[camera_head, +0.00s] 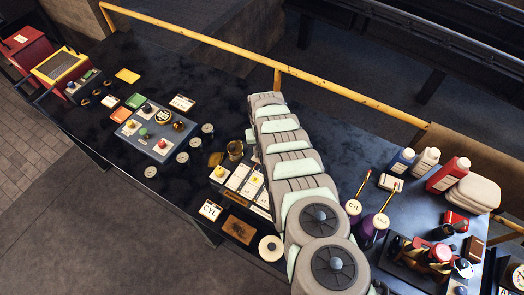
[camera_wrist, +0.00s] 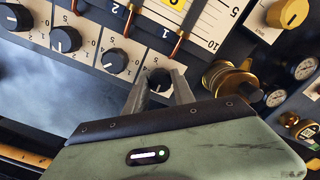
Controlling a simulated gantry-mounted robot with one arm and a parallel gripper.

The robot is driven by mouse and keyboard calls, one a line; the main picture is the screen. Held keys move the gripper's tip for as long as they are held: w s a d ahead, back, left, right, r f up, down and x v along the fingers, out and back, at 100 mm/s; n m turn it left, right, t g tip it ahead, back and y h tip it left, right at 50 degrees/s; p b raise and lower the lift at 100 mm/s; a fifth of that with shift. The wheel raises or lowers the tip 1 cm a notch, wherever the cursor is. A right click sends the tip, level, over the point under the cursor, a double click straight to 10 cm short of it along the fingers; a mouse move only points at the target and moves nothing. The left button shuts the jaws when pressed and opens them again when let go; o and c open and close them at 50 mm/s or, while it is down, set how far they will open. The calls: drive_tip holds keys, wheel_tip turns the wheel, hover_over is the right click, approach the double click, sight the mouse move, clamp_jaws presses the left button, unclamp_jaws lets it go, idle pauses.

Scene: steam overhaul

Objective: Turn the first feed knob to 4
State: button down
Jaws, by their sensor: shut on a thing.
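A row of black feed knobs on white numbered plates crosses the wrist view, with the numbers upside down. My gripper (camera_wrist: 160,78) is shut on the black knob at the right end of the row (camera_wrist: 158,81), one finger on each side. Its scale is mostly covered by my fingers, so I cannot read its setting. The other knobs in the row are a near one (camera_wrist: 114,61), a middle one (camera_wrist: 65,40) and a far left one (camera_wrist: 14,17). In the head view my arm hides my gripper and the knobs.
Copper tubes (camera_wrist: 180,42) and a white scale plate (camera_wrist: 215,22) stand just beyond the knobs. Brass fittings (camera_wrist: 229,79) and round gauges (camera_wrist: 276,97) are to the right. The dark bench (camera_head: 100,140) also holds a blue control box (camera_head: 157,133) and bottles (camera_head: 448,174).

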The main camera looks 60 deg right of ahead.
drive_tip(key=shift+w, duration=0.1)
drive_tip(key=shift+m, duration=1)
drive_tip(key=shift+a+f+m+b, duration=0.1)
drive_tip(key=shift+m+b, duration=0.45)
drive_tip(key=shift+m, duration=0.25)
drive_tip(key=m+b, duration=0.4)
drive_tip(key=shift+w+f+m, duration=0.1)
drive_tip(key=shift+f+m, duration=0.05)
drive_tip(key=shift+m, duration=0.15)
drive_tip(key=m+b, duration=0.5)
drive_tip(key=b, duration=0.1)
drive_tip(key=m+b, duration=0.4)
drive_tip(key=m, duration=0.1)
drive_tip(key=shift+m+b, duration=0.3)
drive_tip(key=shift+b, duration=0.1)
drive_tip(key=shift+r, duration=0.2)
